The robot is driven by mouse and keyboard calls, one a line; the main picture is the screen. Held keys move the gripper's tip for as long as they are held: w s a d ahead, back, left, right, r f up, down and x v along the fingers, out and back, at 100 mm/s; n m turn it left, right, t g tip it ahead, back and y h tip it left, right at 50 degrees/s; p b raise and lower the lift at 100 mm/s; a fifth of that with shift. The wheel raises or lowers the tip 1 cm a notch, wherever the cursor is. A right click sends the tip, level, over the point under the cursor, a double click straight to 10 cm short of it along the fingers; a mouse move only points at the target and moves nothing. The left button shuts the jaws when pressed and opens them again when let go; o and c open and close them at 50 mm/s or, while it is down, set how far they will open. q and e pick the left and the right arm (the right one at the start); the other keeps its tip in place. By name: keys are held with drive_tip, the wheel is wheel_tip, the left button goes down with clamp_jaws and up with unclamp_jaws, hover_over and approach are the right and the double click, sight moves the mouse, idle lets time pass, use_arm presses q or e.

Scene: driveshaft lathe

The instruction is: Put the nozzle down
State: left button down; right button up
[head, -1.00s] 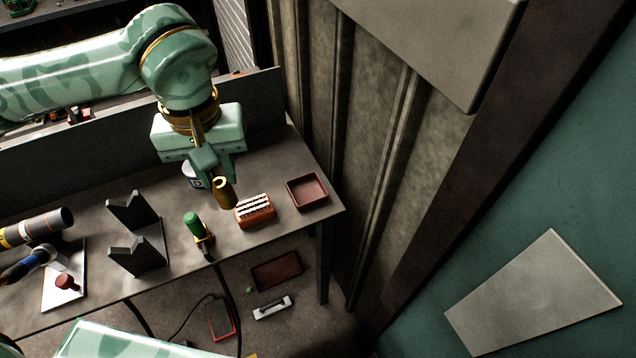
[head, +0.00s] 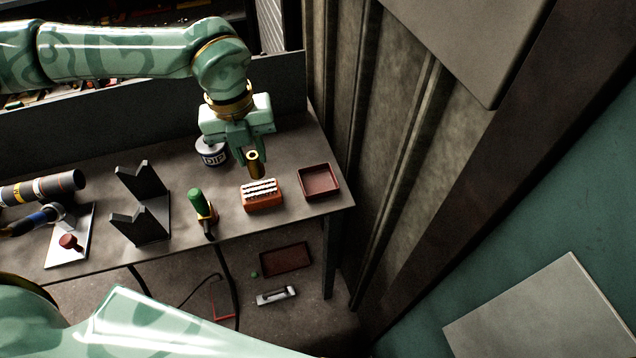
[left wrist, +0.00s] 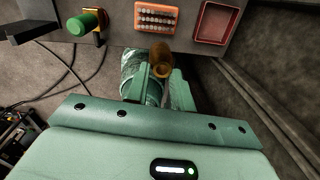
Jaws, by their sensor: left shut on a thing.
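The nozzle (head: 255,166) is a short brass-coloured tube with an open round end. My left gripper (head: 250,150) is shut on it and holds it up, just behind the orange block with white rows in the head view. The nozzle (left wrist: 160,57) also shows between the fingers of my left gripper (left wrist: 158,82) in the left wrist view. The nozzle's lower end is close to the orange block (head: 262,201); I cannot tell whether they touch. My right gripper is not in view.
A red tray (head: 319,182) sits at the bench's right end. A green-topped tool (head: 200,208) and grey V-blocks (head: 140,205) stand to the left. A labelled tin (head: 211,152) is behind. A dark red tray (head: 285,259) lies below the bench.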

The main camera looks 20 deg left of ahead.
use_arm(q)
drive_tip(key=shift+w+f+n, duration=0.15)
drive_tip(key=shift+w+n, duration=0.05)
drive_tip(key=shift+n, duration=0.2)
drive_tip(key=w+d+f+b, duration=0.1)
drive_tip(key=w+d+f, duration=0.2)
drive_tip(key=f, duration=0.1)
drive_tip(key=w+d+f+b, duration=0.1)
drive_tip(key=w+d+f, duration=0.2)
drive_tip(key=f, duration=0.1)
drive_tip(key=w+d+f+b, duration=0.2)
drive_tip(key=w+d+f, duration=0.1)
drive_tip(key=w+f, duration=0.1)
drive_tip(key=shift+w+d+f, duration=0.1)
drive_tip(key=shift+d+f, duration=0.05)
drive_tip(key=shift+f, duration=0.35)
drive_tip(key=c, duration=1.2)
unclamp_jaws()
